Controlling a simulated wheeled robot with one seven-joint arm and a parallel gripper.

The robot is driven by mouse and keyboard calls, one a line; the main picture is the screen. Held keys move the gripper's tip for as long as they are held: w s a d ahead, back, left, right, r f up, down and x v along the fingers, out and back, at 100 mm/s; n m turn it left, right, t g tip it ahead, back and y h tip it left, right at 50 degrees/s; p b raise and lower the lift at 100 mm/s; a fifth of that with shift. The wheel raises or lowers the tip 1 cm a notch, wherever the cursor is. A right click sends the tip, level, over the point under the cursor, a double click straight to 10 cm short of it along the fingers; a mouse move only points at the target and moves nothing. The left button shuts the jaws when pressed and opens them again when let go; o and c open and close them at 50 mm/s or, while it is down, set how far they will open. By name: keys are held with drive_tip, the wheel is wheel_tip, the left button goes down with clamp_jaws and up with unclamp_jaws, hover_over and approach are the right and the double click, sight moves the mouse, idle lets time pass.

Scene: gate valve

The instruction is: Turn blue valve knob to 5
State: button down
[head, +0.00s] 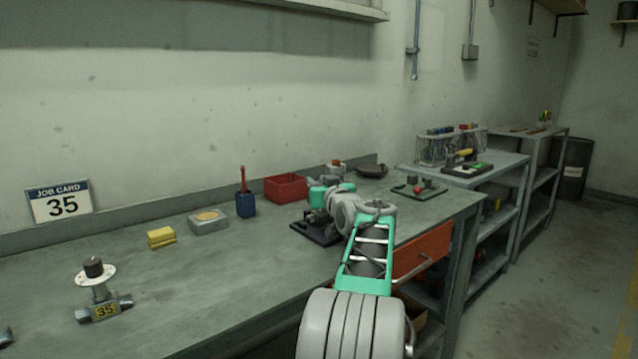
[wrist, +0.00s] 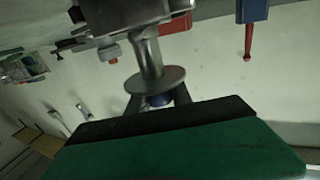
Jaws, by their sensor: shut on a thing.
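The blue valve knob (wrist: 160,100) shows as a small patch in the wrist view, beyond a round grey disc (wrist: 155,80) on a metal stem (wrist: 149,58). My gripper (wrist: 158,104) is shut on the knob, with a dark finger on each side of it. My gripper body hides much of the knob, and no dial numbers can be read. In the head view my arm reaches the valve over a dark base plate (head: 308,233), and my arm and gripper cover most of it.
Another valve with a black knob (head: 93,266) and a 35 label stands at left, below a job card (head: 60,202) reading 35. A yellow block (head: 161,237), a tin (head: 208,221), a blue holder (head: 245,205) and a red bin (head: 286,187) line the bench.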

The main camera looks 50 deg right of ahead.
drive_tip(key=c, duration=1.1)
unclamp_jaws()
drive_tip(key=shift+c, duration=0.2)
drive_tip(key=shift+r, duration=0.3)
wheel_tip(320, 180, up, 3)
drive_tip(key=shift+a+r+p, duration=0.1)
drive_tip(key=shift+r+p, duration=0.05)
drive_tip(key=shift+p, duration=0.45)
drive_tip(key=s+a+r+p, duration=0.1)
drive_tip(key=s+a+r, duration=0.8)
drive_tip(key=a, duration=0.1)
drive_tip(key=shift+s+a, duration=0.15)
